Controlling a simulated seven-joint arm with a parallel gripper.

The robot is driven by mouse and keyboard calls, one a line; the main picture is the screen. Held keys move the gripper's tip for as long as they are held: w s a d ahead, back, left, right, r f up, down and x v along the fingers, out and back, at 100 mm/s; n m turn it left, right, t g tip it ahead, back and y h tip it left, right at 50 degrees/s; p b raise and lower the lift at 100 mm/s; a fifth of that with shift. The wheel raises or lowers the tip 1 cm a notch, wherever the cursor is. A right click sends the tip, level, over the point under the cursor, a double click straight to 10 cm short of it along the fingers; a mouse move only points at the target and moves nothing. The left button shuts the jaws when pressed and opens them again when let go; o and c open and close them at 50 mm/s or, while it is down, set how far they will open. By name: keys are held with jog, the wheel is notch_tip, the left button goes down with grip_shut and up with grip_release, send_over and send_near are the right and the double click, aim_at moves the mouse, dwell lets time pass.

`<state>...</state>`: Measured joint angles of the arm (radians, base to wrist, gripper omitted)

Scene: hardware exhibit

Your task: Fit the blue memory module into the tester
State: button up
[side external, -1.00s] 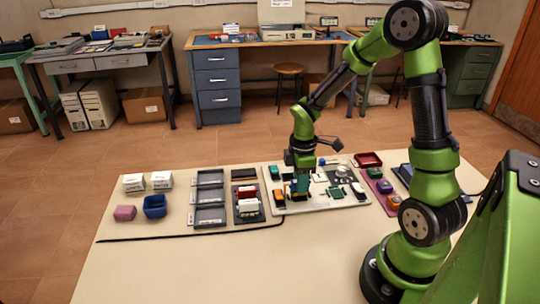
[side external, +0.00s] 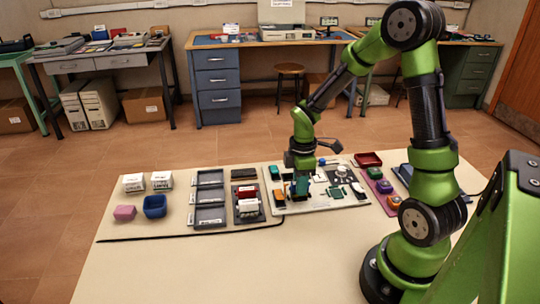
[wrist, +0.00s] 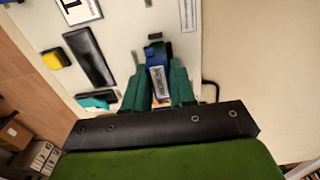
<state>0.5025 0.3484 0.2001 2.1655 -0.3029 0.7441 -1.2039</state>
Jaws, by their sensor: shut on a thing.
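My gripper (wrist: 160,88), with teal fingers, points down over the white board (side external: 331,204) in the side view (side external: 300,190). It is shut on a blue piece with a pale label (wrist: 157,76), which I take to be the memory module. The label's print is too small to read surely. The piece's lower end is hidden between the fingers, so I cannot tell whether it touches or sits in anything. I cannot single out the tester among the parts on the board.
Beside the gripper are a black slab (wrist: 90,57) and a yellow-and-black block (wrist: 54,58). Grey trays (side external: 209,217), a blue bin (side external: 154,206) and white boxes (side external: 161,180) stand to the left. A dark red tray (side external: 368,159) is at the back right. The front tabletop is clear.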

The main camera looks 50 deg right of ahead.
jog(key=shift+f, duration=0.35)
dwell(0.3)
jog(key=o, duration=1)
jog(key=shift+o, duration=0.2)
jog(key=o, duration=0.3)
jog(key=shift+r, duration=3.8)
